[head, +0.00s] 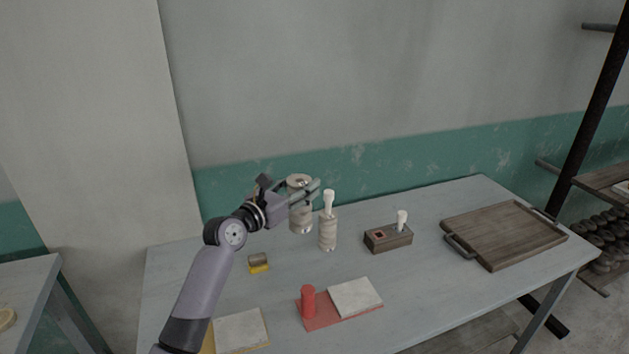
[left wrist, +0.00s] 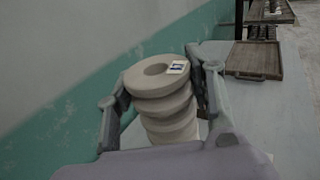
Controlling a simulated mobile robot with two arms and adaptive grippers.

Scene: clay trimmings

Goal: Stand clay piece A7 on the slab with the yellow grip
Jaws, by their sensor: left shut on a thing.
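My left gripper (head: 303,192) is shut on a pale, ribbed clay piece (head: 300,218), which is upright near the back of the table. In the left wrist view the clay piece (left wrist: 166,105) sits between both fingers, with a hole in its top and a small label too small to read. I cannot tell whether its base touches the table. A pale slab (head: 241,331) with a yellow edge lies at the front left; my arm partly covers that side and no yellow grip is clear. Another slab (head: 355,297) lies on a red board with a red grip (head: 308,301).
A second ribbed piece (head: 328,232) with a white stopper stands just right of the held one. A brown block (head: 388,238) with a white peg and a wooden tray (head: 505,232) are further right. A small yellow-and-brown item (head: 258,263) lies left. Table (head: 440,310) is clear front right.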

